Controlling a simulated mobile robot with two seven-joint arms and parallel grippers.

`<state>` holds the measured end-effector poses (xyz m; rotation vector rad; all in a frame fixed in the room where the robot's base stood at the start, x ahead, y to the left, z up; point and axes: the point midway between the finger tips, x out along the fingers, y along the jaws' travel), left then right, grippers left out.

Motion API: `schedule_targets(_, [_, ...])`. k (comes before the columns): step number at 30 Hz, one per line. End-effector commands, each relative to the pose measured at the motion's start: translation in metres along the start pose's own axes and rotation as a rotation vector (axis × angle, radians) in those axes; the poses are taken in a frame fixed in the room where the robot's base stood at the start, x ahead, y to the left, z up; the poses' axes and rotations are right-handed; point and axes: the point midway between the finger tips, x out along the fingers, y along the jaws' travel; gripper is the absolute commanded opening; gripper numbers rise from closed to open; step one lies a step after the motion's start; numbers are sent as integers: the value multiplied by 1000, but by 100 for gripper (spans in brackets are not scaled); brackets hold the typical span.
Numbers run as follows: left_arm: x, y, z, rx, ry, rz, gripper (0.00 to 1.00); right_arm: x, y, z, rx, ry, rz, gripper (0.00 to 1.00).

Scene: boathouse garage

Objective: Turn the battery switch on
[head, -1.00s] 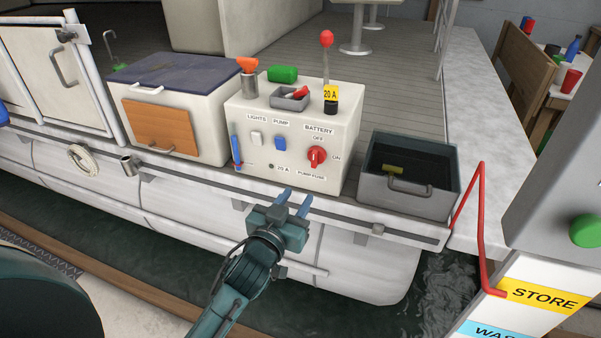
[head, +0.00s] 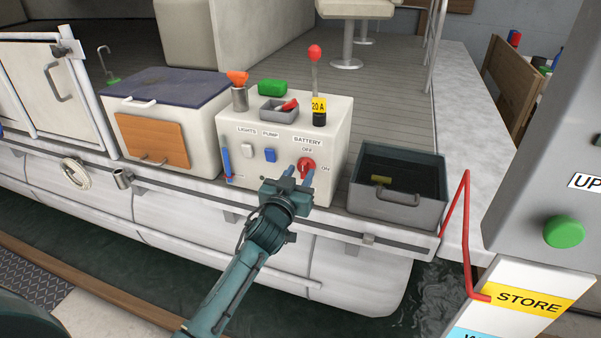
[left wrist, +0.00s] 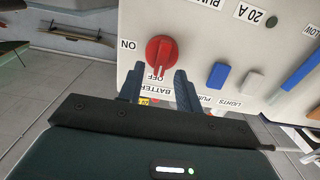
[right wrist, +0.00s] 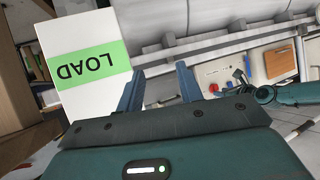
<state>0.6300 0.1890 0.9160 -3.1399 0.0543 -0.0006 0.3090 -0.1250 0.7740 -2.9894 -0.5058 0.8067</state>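The battery switch is a round red knob (head: 307,165) on the front of a white box (head: 338,140), with OFF printed above it and ON to its right. In the left wrist view, where the labels are upside down, the knob (left wrist: 161,52) has its pale mark toward OFF. My left gripper (head: 300,173) is open just in front of the knob. Its fingertips (left wrist: 160,72) lie to either side of the knob's lower part there; I cannot tell whether they touch it. My right gripper (right wrist: 157,75) is open and empty in the right wrist view.
A white LIGHTS switch (head: 247,148) and a blue PUMP switch (head: 270,154) sit left of the knob. A grey open bin (head: 420,208) stands right of the box. A metal rail (head: 330,229) runs below. A red bar (head: 467,235) stands at right.

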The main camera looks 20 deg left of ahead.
Motion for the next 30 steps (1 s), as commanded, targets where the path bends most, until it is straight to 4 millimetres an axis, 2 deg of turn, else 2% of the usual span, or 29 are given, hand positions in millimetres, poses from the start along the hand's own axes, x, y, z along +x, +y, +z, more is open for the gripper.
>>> schedule_targets(6, [14, 0, 0, -2, 0, 0, 35, 0, 2, 1, 1, -1, 2, 36])
schedule_targets(14, [15, 0, 0, -2, -1, 0, 35, 0, 3, 2, -5, -3, 2, 36])
schedule_targets(27, [14, 0, 0, -1, -1, 0, 0, 0, 4, 2, -9, -4, 2, 36])
schedule_targets(30, [14, 0, 0, -1, -1, 0, 0, 0, 3, 2, -9, -4, 1, 36])
